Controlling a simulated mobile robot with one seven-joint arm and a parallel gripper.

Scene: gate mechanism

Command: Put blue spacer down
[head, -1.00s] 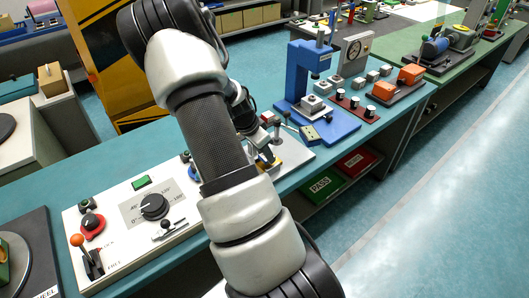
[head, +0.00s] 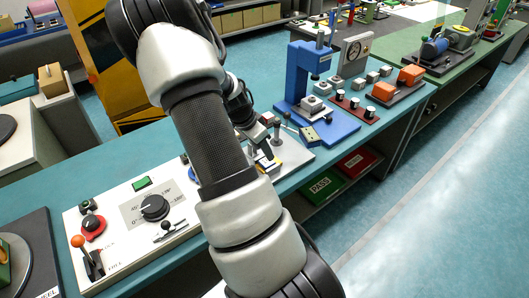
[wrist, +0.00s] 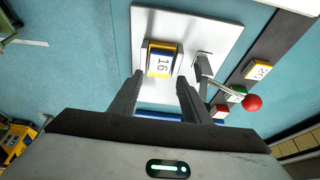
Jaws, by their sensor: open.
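In the wrist view, a small block with a white label reading 16 (wrist: 161,62) sits on a pale plate (wrist: 212,28). It shows blue and yellow edges; I take it to be the blue spacer. My gripper (wrist: 160,84) is open, its two fingers apart and the block just beyond and between the tips. I see no finger closed on it. In the head view, my gripper (head: 268,150) is low over the plate, partly hidden by my arm.
In the wrist view, a lever with a red knob (wrist: 252,102) stands right of the block. Yellow (wrist: 260,70), green (wrist: 237,93) and red pieces line a dark strip. In the head view, a blue press (head: 305,80) stands to the right and a dial panel (head: 150,205) to the left.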

